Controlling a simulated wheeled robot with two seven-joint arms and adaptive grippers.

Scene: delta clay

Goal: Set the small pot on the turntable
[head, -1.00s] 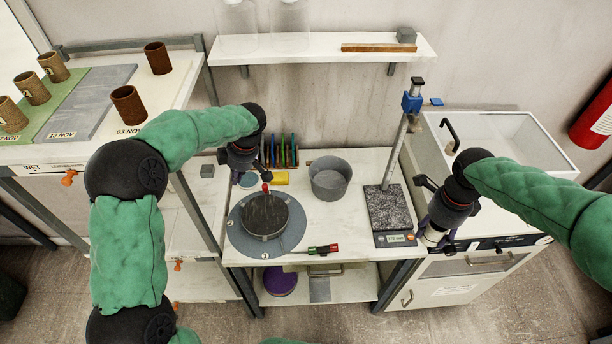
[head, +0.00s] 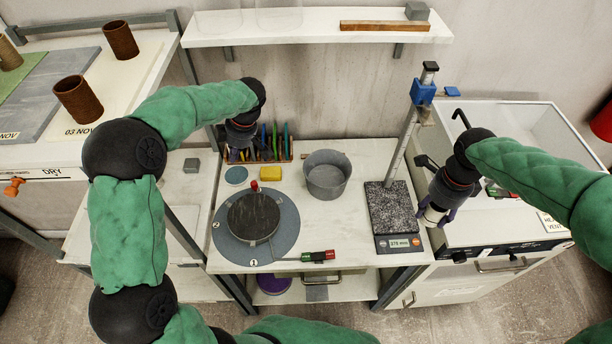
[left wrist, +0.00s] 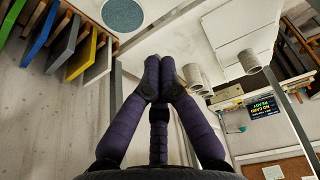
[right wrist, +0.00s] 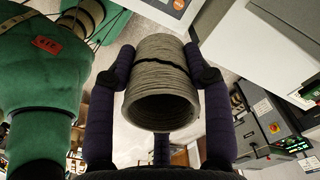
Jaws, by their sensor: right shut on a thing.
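The small pot (right wrist: 160,85) is a ridged grey-brown cylinder with a dark jagged line around it. My right gripper (right wrist: 160,72) is shut on its sides, its open mouth facing the right wrist camera. In the head view the pot (head: 432,216) is held right of the scale. The turntable (head: 253,216) is a dark disc on a blue-grey round base marked with numbers; its top is bare. My left gripper (left wrist: 159,85) has its fingertips together, empty, and hangs above the back left of the bench near the coloured slats; its fingers are mostly hidden in the head view.
A grey bowl (head: 326,175) stands between the turntable and the scale (head: 392,210) with its upright post. A yellow block (head: 271,173) and coloured slats (head: 272,143) are behind the turntable.

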